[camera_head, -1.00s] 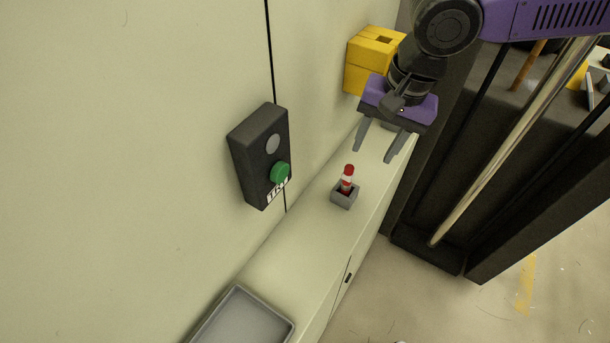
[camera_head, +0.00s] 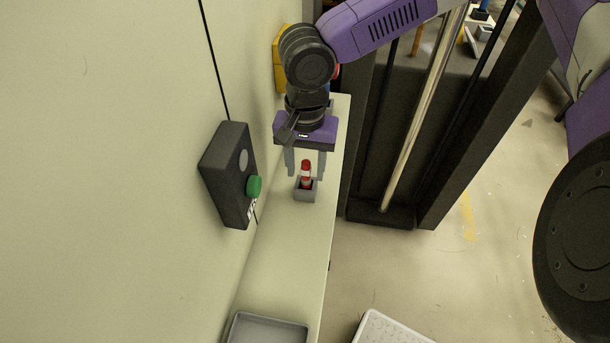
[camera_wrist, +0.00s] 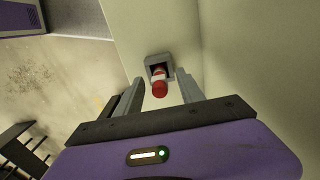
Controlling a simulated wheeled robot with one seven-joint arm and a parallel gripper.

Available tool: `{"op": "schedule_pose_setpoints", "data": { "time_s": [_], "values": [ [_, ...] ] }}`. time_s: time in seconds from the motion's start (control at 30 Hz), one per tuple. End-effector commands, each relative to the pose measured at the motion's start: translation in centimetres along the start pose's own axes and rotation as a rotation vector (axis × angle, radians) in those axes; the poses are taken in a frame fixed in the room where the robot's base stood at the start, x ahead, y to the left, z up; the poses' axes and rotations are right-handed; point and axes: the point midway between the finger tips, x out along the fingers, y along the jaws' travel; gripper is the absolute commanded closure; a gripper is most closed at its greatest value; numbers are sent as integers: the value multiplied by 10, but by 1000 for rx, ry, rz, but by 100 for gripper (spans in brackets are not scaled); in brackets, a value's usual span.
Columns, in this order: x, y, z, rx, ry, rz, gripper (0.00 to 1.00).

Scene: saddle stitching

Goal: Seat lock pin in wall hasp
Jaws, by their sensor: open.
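The lock pin (camera_head: 305,172) is red with a white band and stands upright in a small grey square holder (camera_head: 304,195) on the shelf. My gripper (camera_head: 306,172) is open, pointing down, with its fingers on either side of the pin's upper part in the head view. In the wrist view the pin (camera_wrist: 159,84) shows between the open fingers (camera_wrist: 158,86), its red top towards the camera and the grey holder (camera_wrist: 157,62) behind it. I cannot tell whether a finger touches it. I cannot make out a wall hasp for certain.
A dark box (camera_head: 228,175) with a green button is on the wall left of the pin. A yellow box (camera_head: 280,62) is partly hidden behind my arm. A grey tray (camera_head: 268,326) lies at the shelf's near end. The shelf (camera_head: 290,255) between is clear.

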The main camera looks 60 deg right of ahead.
Motion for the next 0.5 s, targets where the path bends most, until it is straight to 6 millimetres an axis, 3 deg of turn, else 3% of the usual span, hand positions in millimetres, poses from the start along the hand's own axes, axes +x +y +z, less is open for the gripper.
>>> {"op": "schedule_pose_setpoints", "data": {
  "time_s": [0.13,0.37,0.5],
  "values": [
    [11,0,0,0,1,0,55],
    [12,0,0,0,0,-1,55],
    [12,0,0,0,0,-1,82]
  ]
}}
